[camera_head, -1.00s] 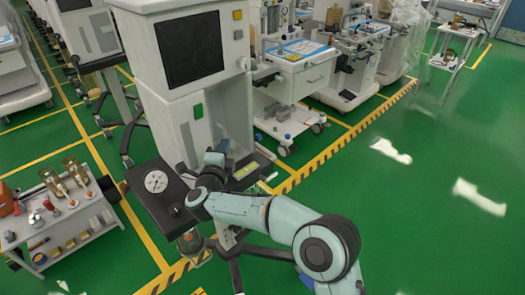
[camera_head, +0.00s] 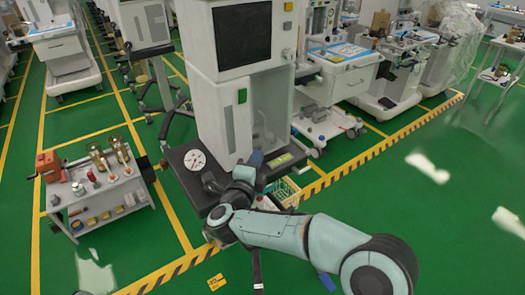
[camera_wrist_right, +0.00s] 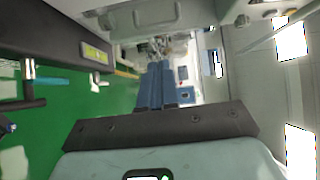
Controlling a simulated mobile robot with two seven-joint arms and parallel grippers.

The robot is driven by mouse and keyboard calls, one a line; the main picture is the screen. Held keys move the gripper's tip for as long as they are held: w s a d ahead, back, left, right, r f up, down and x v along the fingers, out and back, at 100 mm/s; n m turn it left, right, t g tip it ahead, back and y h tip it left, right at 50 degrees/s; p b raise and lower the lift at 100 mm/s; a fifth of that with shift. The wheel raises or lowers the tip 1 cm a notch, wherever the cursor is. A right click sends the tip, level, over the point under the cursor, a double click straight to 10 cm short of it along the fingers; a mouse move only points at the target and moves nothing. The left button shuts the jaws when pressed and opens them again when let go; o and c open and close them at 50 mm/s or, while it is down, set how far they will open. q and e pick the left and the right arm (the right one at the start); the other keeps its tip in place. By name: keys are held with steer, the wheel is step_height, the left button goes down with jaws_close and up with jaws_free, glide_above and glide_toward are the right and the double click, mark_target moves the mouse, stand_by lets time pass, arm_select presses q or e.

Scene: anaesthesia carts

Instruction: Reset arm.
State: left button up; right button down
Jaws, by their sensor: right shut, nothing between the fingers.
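My right arm comes in from the lower right of the head view. Its gripper (camera_head: 254,160) is beside the front of the tall white anaesthesia cart (camera_head: 226,115), above the cart's dark shelf (camera_head: 186,158) with a round gauge. In the right wrist view the blue fingers of my right gripper (camera_wrist_right: 161,68) lie together, with nothing between them. The dark shelf edge with its yellow-green label (camera_wrist_right: 95,52) shows at the left of that view. I cannot tell whether the gripper touches the cart. My left gripper is in neither view.
A low trolley (camera_head: 140,205) with brass and red items stands at the left. Other white carts (camera_head: 345,75) line the back. A green and white basket (camera_head: 283,192) sits behind my right arm. The green floor at the right is clear.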

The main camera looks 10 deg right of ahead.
steer(key=s+d+f+n+g+y+p, duration=0.1)
steer(key=s+f+n+g+y+p, duration=0.2)
steer(key=f, duration=0.7)
steer(key=s+f+n+g+y+p, duration=0.1)
steer(key=s+f+n+y, duration=0.15)
steer(key=f+n, duration=0.6)
steer(key=s+d+f+n+g+y+p, duration=0.1)
steer(key=s+f+n+g+y, duration=0.2)
steer(key=f, duration=1)
steer(key=s+d+f+n+g+y+p, duration=0.1)
steer(key=s+f+g, duration=0.1)
steer(key=s+f, duration=0.45)
steer(key=s+f+n+g+y+p, duration=0.1)
steer(key=s+f+n+g+p, duration=0.15)
steer(key=s, duration=0.75)
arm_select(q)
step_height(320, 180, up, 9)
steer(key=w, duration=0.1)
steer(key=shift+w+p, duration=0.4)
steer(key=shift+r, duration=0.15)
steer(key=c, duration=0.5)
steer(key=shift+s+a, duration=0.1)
arm_select(e)
steer(key=s+f+n+g+y, duration=0.1)
steer(key=s+g, duration=0.4)
steer(key=s, duration=1.1)
steer(key=shift+a+n, duration=0.2)
steer(key=shift+n, duration=0.1)
